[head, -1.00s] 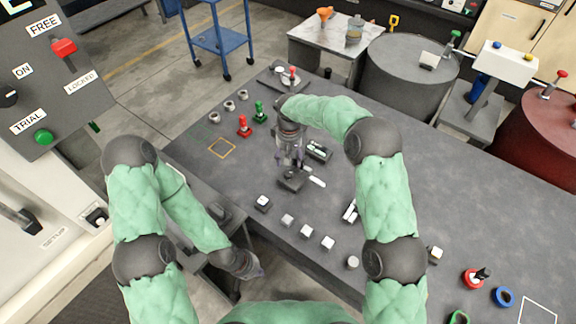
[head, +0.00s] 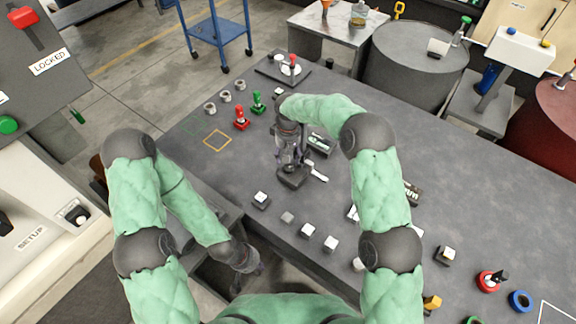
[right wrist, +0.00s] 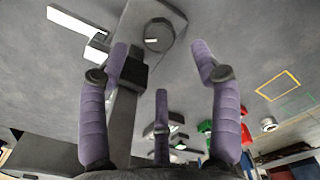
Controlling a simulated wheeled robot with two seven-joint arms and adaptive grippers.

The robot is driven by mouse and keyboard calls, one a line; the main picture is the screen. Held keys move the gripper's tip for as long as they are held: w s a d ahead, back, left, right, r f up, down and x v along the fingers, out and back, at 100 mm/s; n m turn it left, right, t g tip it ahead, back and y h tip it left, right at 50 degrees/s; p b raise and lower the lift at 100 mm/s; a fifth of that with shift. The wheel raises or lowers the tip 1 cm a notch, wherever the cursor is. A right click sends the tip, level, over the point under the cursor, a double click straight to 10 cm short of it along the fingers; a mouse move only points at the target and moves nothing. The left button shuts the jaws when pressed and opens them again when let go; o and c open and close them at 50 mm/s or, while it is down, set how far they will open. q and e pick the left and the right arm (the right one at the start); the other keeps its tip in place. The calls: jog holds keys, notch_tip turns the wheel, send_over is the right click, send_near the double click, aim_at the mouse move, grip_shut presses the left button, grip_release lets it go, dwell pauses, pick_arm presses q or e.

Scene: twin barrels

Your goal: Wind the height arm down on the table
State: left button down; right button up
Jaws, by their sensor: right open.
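My right gripper (head: 291,162) points down over a small dark grey device (head: 293,177) on the table, which I take to be the height arm. In the right wrist view, my right gripper's purple fingers (right wrist: 160,66) are spread around the device's grey bar (right wrist: 122,122). A round knob (right wrist: 158,37) and a black block show on it. I cannot tell whether a finger touches it. My left gripper (head: 248,284) hangs low beside the table's front edge, empty, its fingers apart.
A white strip (head: 318,172) and a dark block with a green part (head: 320,143) lie close to the device. Red (head: 241,120) and green (head: 257,104) handled pieces stand further left. Several small white-topped blocks line the front edge.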

aim_at(288, 166)
notch_tip(288, 166, down, 6)
jog(key=shift+f+b, duration=0.25)
jog(key=shift+b, duration=0.15)
jog(key=c, duration=1.1)
